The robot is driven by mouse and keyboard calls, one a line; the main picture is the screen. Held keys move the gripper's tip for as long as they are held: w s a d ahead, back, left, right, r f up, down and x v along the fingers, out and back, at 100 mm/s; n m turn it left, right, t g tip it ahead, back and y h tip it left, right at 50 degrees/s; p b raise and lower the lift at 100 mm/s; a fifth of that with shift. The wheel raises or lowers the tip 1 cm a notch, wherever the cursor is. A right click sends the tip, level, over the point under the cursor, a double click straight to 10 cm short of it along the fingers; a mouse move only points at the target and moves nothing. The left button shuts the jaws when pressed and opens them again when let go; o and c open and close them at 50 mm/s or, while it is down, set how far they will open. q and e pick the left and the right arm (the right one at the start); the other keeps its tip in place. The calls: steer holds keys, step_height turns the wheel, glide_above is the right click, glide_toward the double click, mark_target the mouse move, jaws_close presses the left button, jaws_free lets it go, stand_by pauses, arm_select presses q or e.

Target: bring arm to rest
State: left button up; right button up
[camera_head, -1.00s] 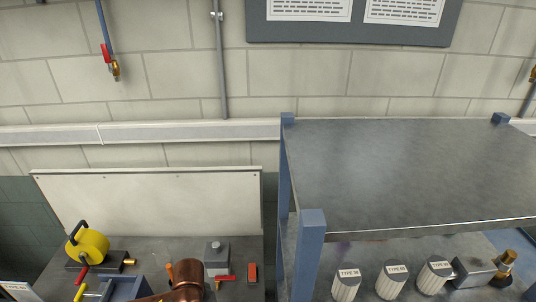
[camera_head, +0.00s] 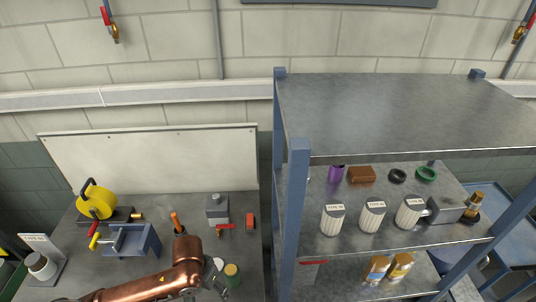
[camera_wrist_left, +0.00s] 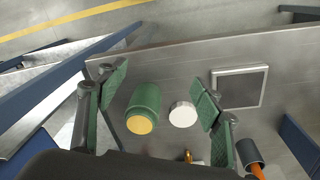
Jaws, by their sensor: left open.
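My left arm is copper-coloured and reaches over the left bench. My left gripper (camera_head: 218,287) is at the bottom of the head view, partly cut off. In the left wrist view the gripper (camera_wrist_left: 160,98) has its green-padded fingers wide apart, with nothing held. A green jar with a yellow-orange end (camera_wrist_left: 145,105) and a white round cap (camera_wrist_left: 183,114) show between and beyond the fingers; I cannot tell the gap. The jar (camera_head: 232,273) and the cap (camera_head: 218,263) also show in the head view, beside the gripper. My right gripper is not in view.
The bench (camera_head: 75,275) holds a yellow reel (camera_head: 96,202), a blue vise-like fixture (camera_head: 132,240), an orange-handled tool (camera_head: 177,223) and a grey valve block (camera_head: 217,209). A shelf rack with blue posts (camera_head: 296,210) stands close on the right, holding several filters (camera_head: 372,216).

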arm_select(q)
steer(key=s+d+f+t+h, duration=0.1)
steer(key=d+f+h, duration=0.1)
steer(key=d+f, duration=0.15)
steer(key=s+a+f+n+t+y, duration=0.15)
steer(key=s+a+f, duration=0.25)
steer(key=s+a, duration=0.5)
steer(key=s+a+f+n+t+y, duration=0.1)
steer(key=s+a+f+n+y, duration=0.25)
steer(key=s+a, duration=0.6)
step_height(320, 180, down, 32)
steer(key=w+m+g+h+b, duration=0.1)
steer(key=w+g+h+b, duration=0.1)
steer(key=b, duration=0.2)
steer(key=s+f+m+b, duration=0.1)
steer(key=s+f+b, duration=0.3)
steer(key=s+f, duration=1.6)
step_height(320, 180, down, 4)
steer(key=shift+s+a+f+g, duration=0.2)
steer(key=shift+s+a+g, duration=0.1)
steer(key=shift+g, duration=0.15)
